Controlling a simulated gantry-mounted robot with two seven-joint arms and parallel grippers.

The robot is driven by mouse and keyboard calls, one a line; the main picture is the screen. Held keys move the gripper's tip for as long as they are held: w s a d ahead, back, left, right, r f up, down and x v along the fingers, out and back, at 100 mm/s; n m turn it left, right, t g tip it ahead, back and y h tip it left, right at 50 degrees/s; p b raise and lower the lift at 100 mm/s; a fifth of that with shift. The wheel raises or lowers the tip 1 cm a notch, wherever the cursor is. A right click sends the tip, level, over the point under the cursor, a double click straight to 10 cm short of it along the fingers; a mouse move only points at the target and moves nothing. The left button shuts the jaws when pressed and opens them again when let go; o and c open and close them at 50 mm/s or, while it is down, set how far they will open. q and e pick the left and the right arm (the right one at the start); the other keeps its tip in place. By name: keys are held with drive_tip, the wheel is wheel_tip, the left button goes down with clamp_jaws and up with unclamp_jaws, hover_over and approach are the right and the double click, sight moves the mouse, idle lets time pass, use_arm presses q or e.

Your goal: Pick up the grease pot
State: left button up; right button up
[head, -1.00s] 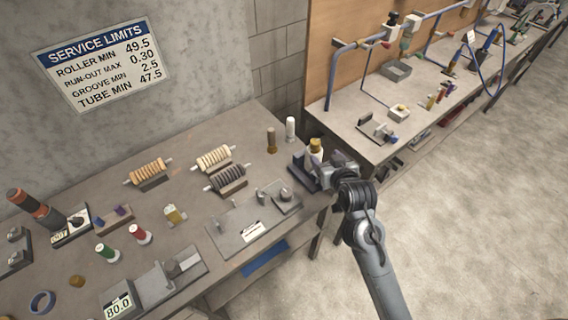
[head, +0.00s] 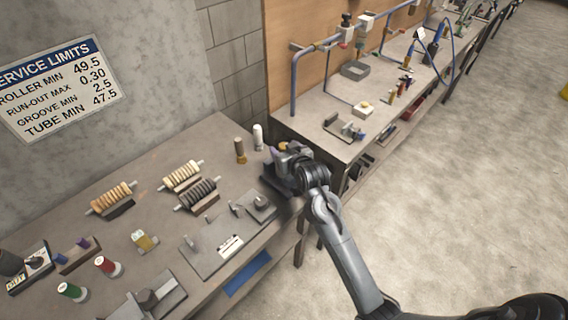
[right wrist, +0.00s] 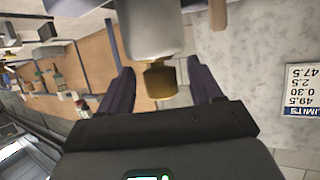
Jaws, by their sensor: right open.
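A pale pot with a brass-coloured cap, which I take for the grease pot (right wrist: 150,32), shows in the right wrist view. That view is upside down. The cap lies between the two purple fingers of my right gripper (right wrist: 160,72), with gaps on both sides. The gripper is open and holds nothing. In the head view my right gripper (head: 284,157) is at the bench's far right corner, by a dark stand (head: 274,183). There it hides most of the pot; only a bit of yellow shows beside it. My left gripper is not in view.
A brown cylinder (head: 240,150) and a white one (head: 258,137) stand just left of the gripper. Ribbed rollers (head: 197,194) and a grey plate with posts (head: 222,240) lie nearer. A second bench (head: 310,124) with blue pipework stands behind, to the right.

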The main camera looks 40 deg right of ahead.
drive_tip(key=shift+x, duration=1.4)
drive_tip(key=shift+a, duration=0.1)
clamp_jaws()
drive_tip(key=shift+r, duration=0.1)
